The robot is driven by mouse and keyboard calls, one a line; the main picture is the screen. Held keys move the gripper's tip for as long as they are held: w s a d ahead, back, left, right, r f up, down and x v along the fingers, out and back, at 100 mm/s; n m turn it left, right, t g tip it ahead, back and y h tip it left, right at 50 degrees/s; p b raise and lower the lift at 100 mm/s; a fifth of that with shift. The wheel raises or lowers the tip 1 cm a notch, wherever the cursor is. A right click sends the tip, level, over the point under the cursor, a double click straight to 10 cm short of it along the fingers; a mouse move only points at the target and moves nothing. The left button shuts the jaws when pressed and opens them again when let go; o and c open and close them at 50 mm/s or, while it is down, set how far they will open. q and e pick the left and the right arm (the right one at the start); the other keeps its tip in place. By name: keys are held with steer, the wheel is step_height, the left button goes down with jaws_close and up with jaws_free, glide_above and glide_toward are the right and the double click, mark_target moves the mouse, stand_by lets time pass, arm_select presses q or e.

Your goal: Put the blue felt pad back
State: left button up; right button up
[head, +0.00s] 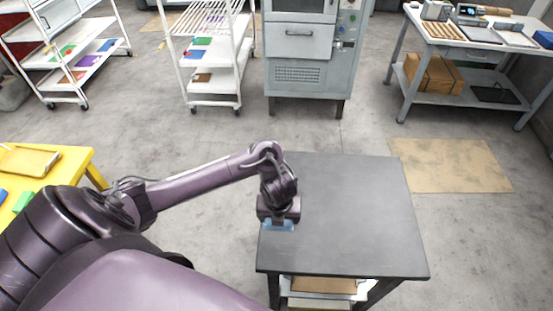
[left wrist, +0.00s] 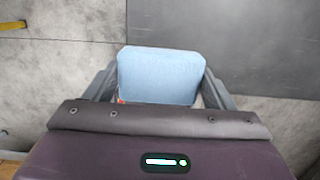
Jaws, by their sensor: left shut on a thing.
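The blue felt pad (head: 279,225) shows just below my left gripper (head: 278,217) in the head view, at the left edge of the dark grey table. In the left wrist view the light blue pad (left wrist: 160,74) sits between the two fingers of my left gripper (left wrist: 160,85), which is shut on it. A small reddish-orange spot shows at the pad's lower left edge there. Whether the pad touches the tabletop cannot be told. My right gripper is in neither view.
The dark grey table (head: 350,215) is otherwise bare on top. A yellow table (head: 75,165) with a tray, a green and a blue item stands at left. White shelf carts (head: 215,85), a grey cabinet (head: 303,75) and a workbench (head: 480,45) stand at the back.

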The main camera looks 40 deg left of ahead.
arm_select(q)
steer(key=b, duration=0.5)
glide_above(279, 241)
steer(key=f, duration=0.8)
steer(key=shift+s, duration=0.35)
steer(key=shift+w+f, duration=0.1)
steer(key=shift+f, duration=0.4)
step_height(279, 241, down, 4)
steer(key=shift+r+b, duration=0.25)
steer(key=shift+b, duration=0.4)
steer(key=shift+f, duration=0.25)
steer(key=shift+f, duration=0.1)
steer(key=o, duration=1)
